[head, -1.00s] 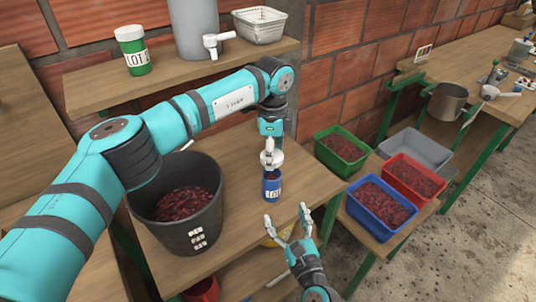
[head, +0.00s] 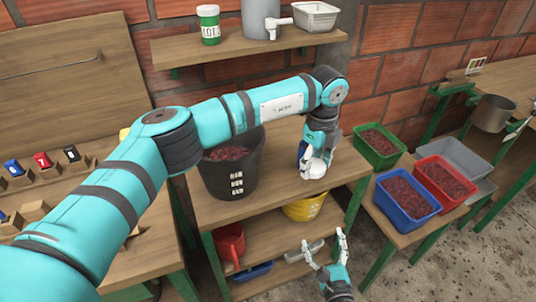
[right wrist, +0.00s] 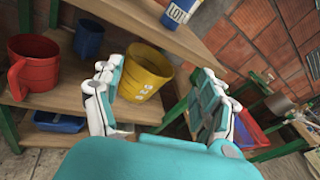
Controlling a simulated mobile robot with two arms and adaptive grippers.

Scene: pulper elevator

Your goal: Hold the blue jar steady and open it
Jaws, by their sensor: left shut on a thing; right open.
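The blue jar (head: 302,150) is mostly hidden by my left gripper in the head view. It also shows at the top edge of the right wrist view (right wrist: 178,12), cut off, with a white label lettered LOT. My left gripper (head: 313,166) is shut on the jar over the front right part of the wooden tabletop. Whether the jar touches the tabletop I cannot tell. My right gripper (head: 325,247) is open and empty, lower in the picture, in front of the table. Its spread fingers also show in the right wrist view (right wrist: 157,88).
A black bucket (head: 226,182) of red cherries stands left of the jar. A yellow bucket (head: 303,208), a red mug (head: 230,243) and a blue tray (head: 250,272) are below the tabletop. Green (head: 378,150), blue (head: 405,198) and red (head: 444,182) crates stand to the right.

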